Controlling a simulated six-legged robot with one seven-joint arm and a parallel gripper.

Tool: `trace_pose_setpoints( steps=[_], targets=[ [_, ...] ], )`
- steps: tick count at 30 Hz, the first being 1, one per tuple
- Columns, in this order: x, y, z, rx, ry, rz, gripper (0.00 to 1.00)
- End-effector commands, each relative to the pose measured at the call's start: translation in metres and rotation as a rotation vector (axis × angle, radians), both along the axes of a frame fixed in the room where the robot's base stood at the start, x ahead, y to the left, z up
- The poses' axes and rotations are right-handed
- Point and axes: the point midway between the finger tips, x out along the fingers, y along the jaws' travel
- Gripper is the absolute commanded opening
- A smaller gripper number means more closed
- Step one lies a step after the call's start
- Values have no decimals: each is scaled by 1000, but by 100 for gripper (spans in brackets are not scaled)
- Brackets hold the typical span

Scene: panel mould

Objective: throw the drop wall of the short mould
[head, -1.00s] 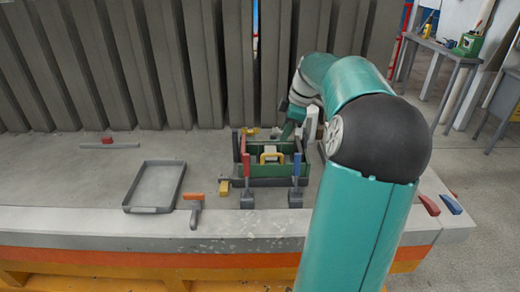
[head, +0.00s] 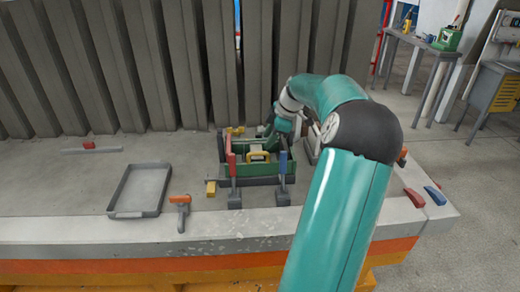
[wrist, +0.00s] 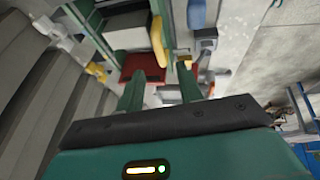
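A green box-shaped mould (head: 285,168) stands on the grey bench. A dark red piece (wrist: 143,66) lies just beyond the fingertips; contact cannot be told. A yellow handle (wrist: 158,40) and blue handle (wrist: 196,14) show beyond. Which wall drops is unclear.
An empty grey tray (head: 112,213) lies left of the mould, with an orange-handled tool (head: 181,205) and a yellow piece (head: 211,188) between. Red (head: 414,198) and blue (head: 435,195) wedges lie at the right corner. Tall grey panels (head: 160,60) stand behind.

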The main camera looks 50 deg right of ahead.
Motion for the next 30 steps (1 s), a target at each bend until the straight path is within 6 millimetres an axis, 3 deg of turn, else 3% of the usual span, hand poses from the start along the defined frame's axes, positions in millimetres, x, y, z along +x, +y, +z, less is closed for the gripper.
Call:
trace_pose_setpoints(
  steps=[3, 9, 21, 22, 27, 30],
  targets=[
    [11, 4, -23, 5, 1, 1, 36],
    [25, 8, -50, 2, 0, 3, 36],
    [31, 9, -60, 0, 0, 2, 36],
    [31, 9, -60, 0, 0, 2, 34],
    [31, 9, -60, 0, 0, 2, 1],
    [31, 9, -59, 0, 0, 2, 0]
  ],
)
